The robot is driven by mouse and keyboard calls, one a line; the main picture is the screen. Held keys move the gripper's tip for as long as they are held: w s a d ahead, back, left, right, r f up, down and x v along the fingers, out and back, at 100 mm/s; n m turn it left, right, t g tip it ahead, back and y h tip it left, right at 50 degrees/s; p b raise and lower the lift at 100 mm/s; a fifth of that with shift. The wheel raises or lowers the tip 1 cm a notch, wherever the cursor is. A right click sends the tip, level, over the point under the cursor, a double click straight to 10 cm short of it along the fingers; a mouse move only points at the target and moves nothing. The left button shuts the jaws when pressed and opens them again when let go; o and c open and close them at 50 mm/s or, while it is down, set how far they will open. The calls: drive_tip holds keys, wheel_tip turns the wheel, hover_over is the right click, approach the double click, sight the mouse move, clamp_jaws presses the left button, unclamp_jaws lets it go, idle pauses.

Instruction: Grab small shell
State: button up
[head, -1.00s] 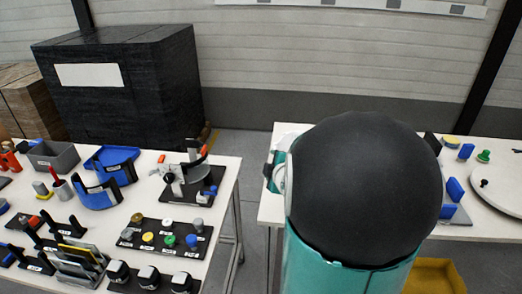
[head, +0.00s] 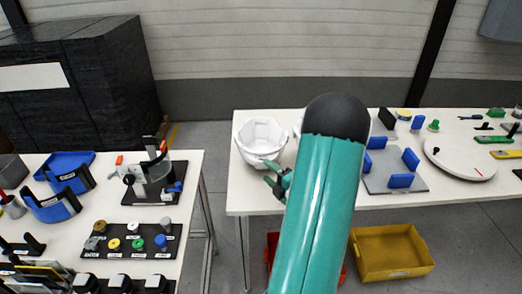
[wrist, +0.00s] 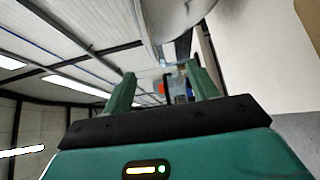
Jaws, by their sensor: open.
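A white helmet shell (head: 249,153) sits open side up at the left end of the right-hand table in the head view. A second white piece (head: 298,126) shows partly behind my arm, so its size is hard to tell. My gripper (head: 270,174) is open and empty, just below and right of the first shell, near the table's front edge. In the wrist view my gripper (wrist: 163,84) has its two fingers spread. A pale curved surface (wrist: 178,22) shows above them, possibly a shell.
On the right table (head: 460,188) are a grey plate with blue blocks (head: 390,184) and a white round disc (head: 460,158). A yellow bin (head: 392,254) and a red bin stand below. The left table holds a knob board (head: 132,242).

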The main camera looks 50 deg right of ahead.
sight(256, 159)
drive_tip(key=x, duration=0.8)
drive_tip(key=shift+d+r, duration=0.15)
drive_tip(key=shift+r, duration=0.1)
clamp_jaws()
drive_tip(key=shift+s, duration=0.1)
